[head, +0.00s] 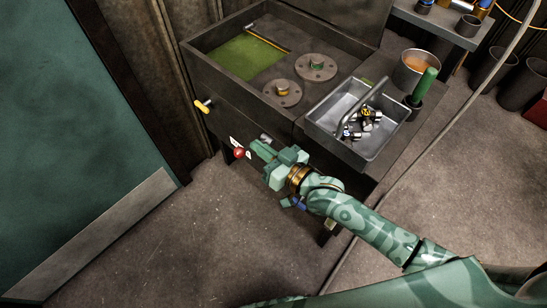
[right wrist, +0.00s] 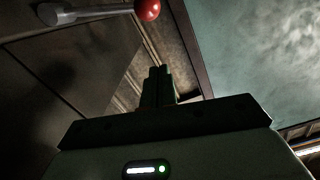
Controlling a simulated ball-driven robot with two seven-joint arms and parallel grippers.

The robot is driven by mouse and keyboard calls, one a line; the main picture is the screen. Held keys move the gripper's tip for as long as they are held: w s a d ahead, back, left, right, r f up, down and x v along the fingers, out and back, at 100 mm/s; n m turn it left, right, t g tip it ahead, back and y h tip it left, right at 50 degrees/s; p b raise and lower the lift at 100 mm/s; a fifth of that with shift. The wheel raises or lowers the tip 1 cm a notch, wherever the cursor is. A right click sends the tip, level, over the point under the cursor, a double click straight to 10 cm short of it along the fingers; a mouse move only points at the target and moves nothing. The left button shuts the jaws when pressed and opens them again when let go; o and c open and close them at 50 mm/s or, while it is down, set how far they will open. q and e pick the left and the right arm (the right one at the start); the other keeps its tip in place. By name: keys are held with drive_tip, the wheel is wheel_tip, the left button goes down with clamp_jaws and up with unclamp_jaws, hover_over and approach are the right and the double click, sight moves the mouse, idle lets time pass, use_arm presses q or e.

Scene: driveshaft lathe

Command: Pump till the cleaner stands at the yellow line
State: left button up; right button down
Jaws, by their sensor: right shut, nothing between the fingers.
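The green cleaner (head: 232,62) lies as a flat patch in the left part of the dark tank (head: 216,89). A red ball knob (head: 239,153) sits low at the tank's front; the right wrist view shows the red ball (right wrist: 148,10) on the end of a grey lever (right wrist: 85,13). My right gripper (head: 255,147) is shut and empty, close to the knob; its fingertips (right wrist: 157,72) look apart from the ball. My left gripper is not in view.
A yellow-handled tap (head: 204,105) sticks out at the tank's left. Two round flanges (head: 281,93) stand in the tank. A grey tray (head: 379,142) with small parts, a pot (head: 414,72) and a green-handled tool (head: 424,86) are at the right. A teal door (head: 70,140) is at left.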

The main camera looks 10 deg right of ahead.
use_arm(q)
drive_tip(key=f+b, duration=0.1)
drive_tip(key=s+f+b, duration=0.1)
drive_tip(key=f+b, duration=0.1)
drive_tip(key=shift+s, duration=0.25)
use_arm(e)
drive_tip(key=w+a+f, duration=0.1)
drive_tip(key=a+f, duration=0.1)
drive_tip(key=w+a+f, duration=0.1)
drive_tip(key=f, duration=0.1)
drive_tip(key=shift+w, duration=0.3)
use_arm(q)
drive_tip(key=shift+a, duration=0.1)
use_arm(e)
drive_tip(key=shift+a, duration=0.1)
